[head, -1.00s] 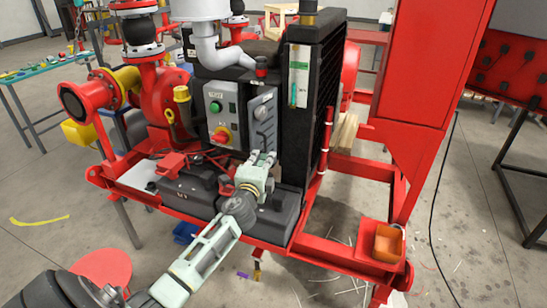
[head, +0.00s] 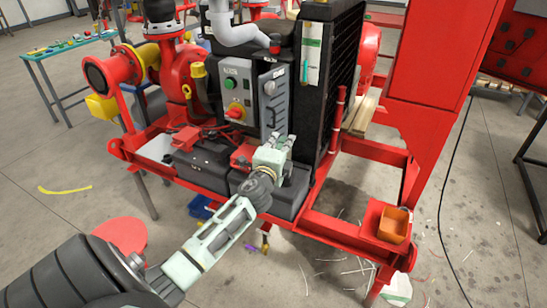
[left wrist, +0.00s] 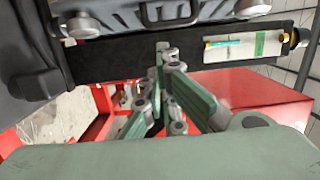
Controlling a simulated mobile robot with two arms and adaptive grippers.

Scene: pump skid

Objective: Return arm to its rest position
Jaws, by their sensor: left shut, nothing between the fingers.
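My left gripper (head: 290,142) is pale green and sits in front of the engine unit, just below the grey control box (head: 238,92) with its green and red knobs. Its fingers are together and hold nothing. In the left wrist view, the closed fingertips (left wrist: 166,50) point at the black side, just below a grey panel with a handle (left wrist: 172,14). A grey panel with a round knob (head: 272,98) stands beside the control box, above my fingertips. I cannot tell whether the fingers touch anything. My right gripper is in neither view.
A red skid frame (head: 345,232) runs under and right of my left forearm, with black batteries (head: 215,168) close beneath the gripper. An orange container (head: 393,226) sits at its right corner. A red cabinet (head: 428,50) rises at right. A red round stool (head: 120,235) stands near my arm.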

